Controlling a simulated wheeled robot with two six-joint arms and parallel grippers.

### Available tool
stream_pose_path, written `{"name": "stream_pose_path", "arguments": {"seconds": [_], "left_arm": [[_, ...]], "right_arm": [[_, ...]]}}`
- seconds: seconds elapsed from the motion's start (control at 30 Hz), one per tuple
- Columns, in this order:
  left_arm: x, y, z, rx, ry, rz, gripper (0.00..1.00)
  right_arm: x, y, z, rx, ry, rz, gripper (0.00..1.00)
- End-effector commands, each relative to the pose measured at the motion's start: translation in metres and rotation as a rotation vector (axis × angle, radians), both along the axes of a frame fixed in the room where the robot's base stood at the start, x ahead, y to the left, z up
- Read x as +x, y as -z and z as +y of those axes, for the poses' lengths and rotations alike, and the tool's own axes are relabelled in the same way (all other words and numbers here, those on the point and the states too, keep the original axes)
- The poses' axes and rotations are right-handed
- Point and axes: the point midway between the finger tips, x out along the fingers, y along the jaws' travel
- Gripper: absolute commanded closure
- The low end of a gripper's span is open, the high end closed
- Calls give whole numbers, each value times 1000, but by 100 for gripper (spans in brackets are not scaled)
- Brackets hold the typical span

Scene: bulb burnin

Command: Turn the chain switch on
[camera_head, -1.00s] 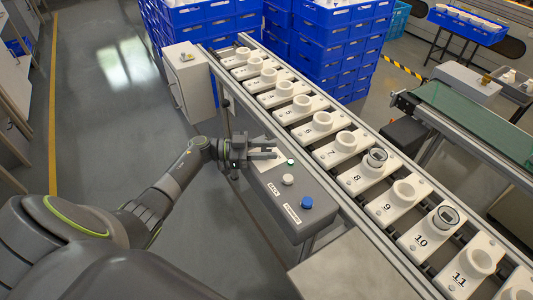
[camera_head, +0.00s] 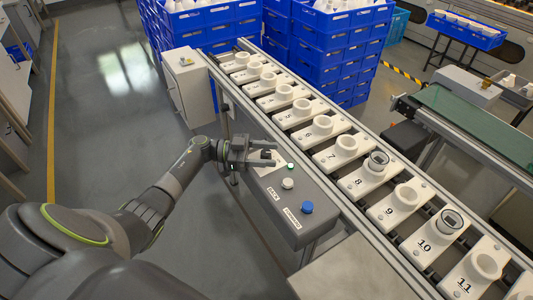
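The grey control box (camera_head: 268,190) stands beside the conveyor, with a white plate at its far end. A small dark knob, which may be the chain switch (camera_head: 267,154), shows on that plate; its setting is too small to read. My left gripper (camera_head: 272,152) is at the far end of the box, its two fingers apart on either side of the dark knob. I cannot tell whether they touch it. My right gripper is out of view.
The box also carries a small green-white button (camera_head: 290,166), a white button (camera_head: 288,183) and a blue button (camera_head: 307,207). The conveyor (camera_head: 340,155) with numbered white holders runs alongside; holders 8 and 10 hold round items. Blue crates (camera_head: 325,55) are stacked behind.

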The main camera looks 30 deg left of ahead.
Motion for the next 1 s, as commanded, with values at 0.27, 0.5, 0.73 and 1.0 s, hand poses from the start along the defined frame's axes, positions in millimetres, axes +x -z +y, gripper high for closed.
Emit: {"name": "stream_pose_path", "arguments": {"seconds": [0.27, 0.5, 0.73, 1.0], "left_arm": [[-1, 0, 3, 0, -1, -1, 48], [-15, 3, 40, 4, -3, 1, 48], [-37, 3, 93, 3, -3, 2, 48], [-58, 2, 143, 2, -2, 1, 48]], "right_arm": [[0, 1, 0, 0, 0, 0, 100], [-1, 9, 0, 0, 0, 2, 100], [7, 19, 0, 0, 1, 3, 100], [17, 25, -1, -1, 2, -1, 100]]}}
